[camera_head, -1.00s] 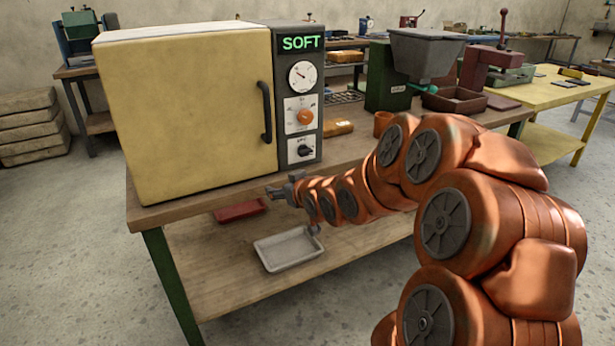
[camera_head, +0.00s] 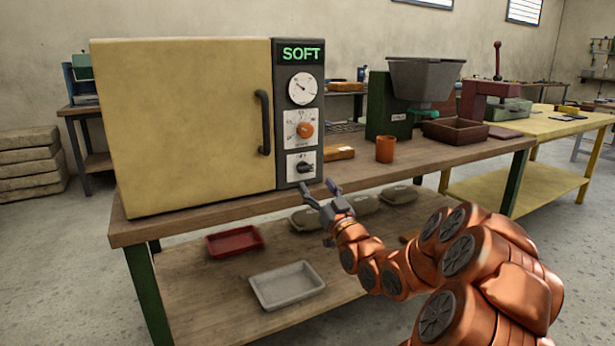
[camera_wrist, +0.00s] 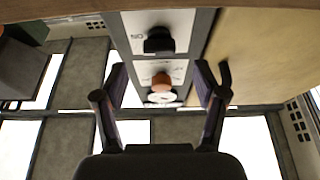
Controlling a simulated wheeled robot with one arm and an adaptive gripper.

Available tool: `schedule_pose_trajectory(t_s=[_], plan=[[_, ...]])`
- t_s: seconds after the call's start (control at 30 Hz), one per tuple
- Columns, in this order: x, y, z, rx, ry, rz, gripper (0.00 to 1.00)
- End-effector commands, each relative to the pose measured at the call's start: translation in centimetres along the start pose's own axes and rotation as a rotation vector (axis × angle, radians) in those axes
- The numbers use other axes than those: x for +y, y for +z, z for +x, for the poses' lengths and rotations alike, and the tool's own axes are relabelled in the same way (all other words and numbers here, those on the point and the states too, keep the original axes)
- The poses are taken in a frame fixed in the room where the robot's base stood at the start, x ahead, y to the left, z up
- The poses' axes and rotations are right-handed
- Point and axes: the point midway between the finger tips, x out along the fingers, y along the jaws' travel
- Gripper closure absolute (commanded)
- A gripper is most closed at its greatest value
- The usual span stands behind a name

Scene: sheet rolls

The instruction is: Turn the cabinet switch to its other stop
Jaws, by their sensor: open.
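The cabinet switch is a black knob (camera_head: 304,167) on a white plate, low on the dark control panel of the yellow cabinet (camera_head: 185,125). In the wrist view the switch (camera_wrist: 158,40) shows near the top centre, with lettering on its plate. My gripper (camera_head: 319,188) is open and empty, just below and in front of the panel's lower edge, apart from the switch. In the wrist view its two fingers (camera_wrist: 163,75) are spread on both sides of the panel, with the orange knob (camera_wrist: 161,80) between them. The switch's exact pointing direction is too small to tell.
Above the switch sit an orange knob (camera_head: 305,130), a round dial (camera_head: 302,88) and a green "SOFT" display (camera_head: 301,54). A black door handle (camera_head: 264,122) stands out left of the panel. An orange cup (camera_head: 385,149) and a hopper machine (camera_head: 420,85) stand right on the bench (camera_head: 450,155).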

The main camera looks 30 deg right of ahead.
Motion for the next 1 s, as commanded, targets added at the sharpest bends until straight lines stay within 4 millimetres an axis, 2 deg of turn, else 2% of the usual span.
schedule_pose_trajectory(t_s=[0.3,0.5,0.7,1.0], plan=[[-0.1,0.0,3.7,0.003,0.0,-0.001,0.29],[-0.1,0.1,5.3,0.0,-0.001,0.001,0.29],[0.1,0.0,6.1,0.0,0.002,0.0,0.29],[0.1,0.0,6.1,0.0,0.002,0.0,0.3]])
